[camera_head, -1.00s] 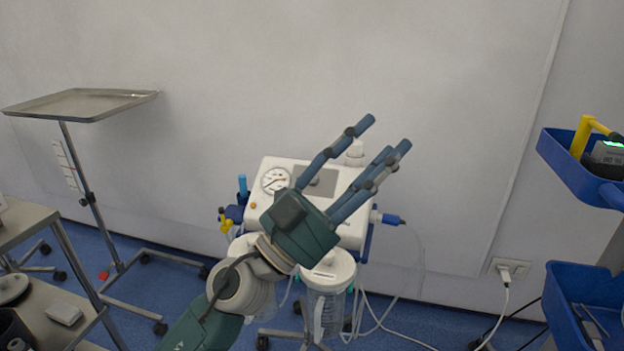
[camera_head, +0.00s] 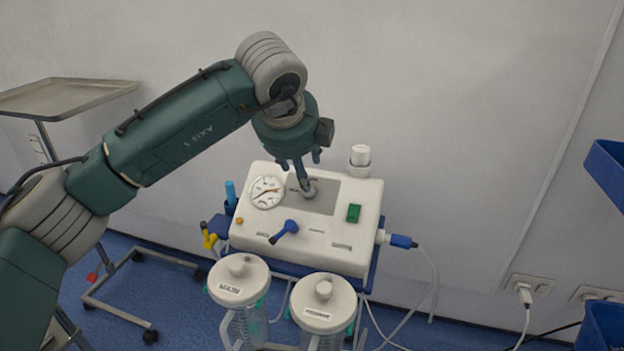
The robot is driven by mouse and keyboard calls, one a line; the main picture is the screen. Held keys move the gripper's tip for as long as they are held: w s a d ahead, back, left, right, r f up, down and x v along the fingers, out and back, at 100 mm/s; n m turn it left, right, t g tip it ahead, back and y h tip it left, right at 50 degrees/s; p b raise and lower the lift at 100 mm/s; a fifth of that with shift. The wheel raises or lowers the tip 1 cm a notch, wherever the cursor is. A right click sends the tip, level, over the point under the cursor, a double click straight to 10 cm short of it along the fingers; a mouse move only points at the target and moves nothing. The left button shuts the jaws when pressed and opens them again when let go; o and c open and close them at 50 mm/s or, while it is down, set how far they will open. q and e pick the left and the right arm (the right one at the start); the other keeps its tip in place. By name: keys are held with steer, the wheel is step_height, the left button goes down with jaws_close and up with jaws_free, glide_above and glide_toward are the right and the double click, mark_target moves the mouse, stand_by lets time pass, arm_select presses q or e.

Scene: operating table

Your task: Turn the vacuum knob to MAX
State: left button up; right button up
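The suction unit (camera_head: 325,240) is a white box with a sloped top, a round gauge (camera_head: 267,192) and a grey panel. A small round grey knob (camera_head: 309,190) sits on the grey panel, right of the gauge; I take it for the vacuum knob. My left gripper (camera_head: 302,180) comes down from above, fingers pointing down at this knob. One finger overlaps the knob's upper left side; I cannot tell whether it touches. The fingers partly hide the knob, and their opening is unclear. The knob's setting cannot be read. My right gripper is out of view.
A blue lever (camera_head: 284,231) and a green switch (camera_head: 353,213) are on the unit. Two lidded jars (camera_head: 239,280) (camera_head: 323,303) hang in front. A white capped bottle (camera_head: 359,160) stands behind. A metal tray stand (camera_head: 65,97) is at left, blue bins (camera_head: 606,170) at right.

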arm_select(q)
steer(key=x, duration=1)
steer(key=shift+s+f, duration=0.15)
steer(key=shift+s, duration=0.05)
steer(key=shift+d, duration=0.1)
steer(key=c, duration=1.2)
